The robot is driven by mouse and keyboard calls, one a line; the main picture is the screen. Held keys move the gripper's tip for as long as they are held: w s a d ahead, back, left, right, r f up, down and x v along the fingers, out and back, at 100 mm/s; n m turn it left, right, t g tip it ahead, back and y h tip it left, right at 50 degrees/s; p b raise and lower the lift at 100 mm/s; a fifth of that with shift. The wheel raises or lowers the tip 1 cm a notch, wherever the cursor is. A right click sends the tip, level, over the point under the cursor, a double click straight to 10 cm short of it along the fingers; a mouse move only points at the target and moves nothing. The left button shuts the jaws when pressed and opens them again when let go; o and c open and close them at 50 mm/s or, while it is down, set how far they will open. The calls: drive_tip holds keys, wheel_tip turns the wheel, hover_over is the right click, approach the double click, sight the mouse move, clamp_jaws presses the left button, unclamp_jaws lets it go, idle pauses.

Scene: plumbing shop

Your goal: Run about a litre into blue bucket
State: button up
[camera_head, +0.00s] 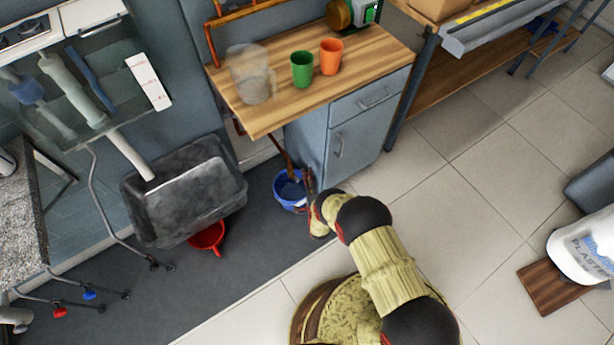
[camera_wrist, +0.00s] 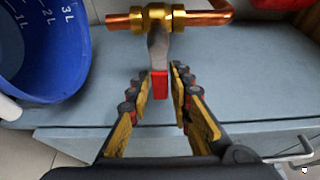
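The blue bucket (camera_head: 284,196) stands on the dark floor against the grey cabinet. It also shows in the wrist view (camera_wrist: 62,55), where litre marks 1, 2 and 3 show on its inside wall. I see no clear water level in it. A brass valve (camera_wrist: 158,14) sits on a copper pipe, and its metal lever with a red end (camera_wrist: 159,82) points toward my gripper. My gripper (camera_wrist: 161,76) is open, with one finger on each side of the lever's red end. In the head view my gripper is mostly hidden beside the bucket.
The grey cabinet (camera_head: 345,148) with a wooden top carries a green cup (camera_head: 302,70), an orange cup (camera_head: 331,57) and a clear jug (camera_head: 250,76). A dark sink basin (camera_head: 185,195) and red funnel-like vessel (camera_head: 207,238) are left.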

clamp_jaws()
drive_tip(key=shift+s, duration=0.15)
idle(0.4)
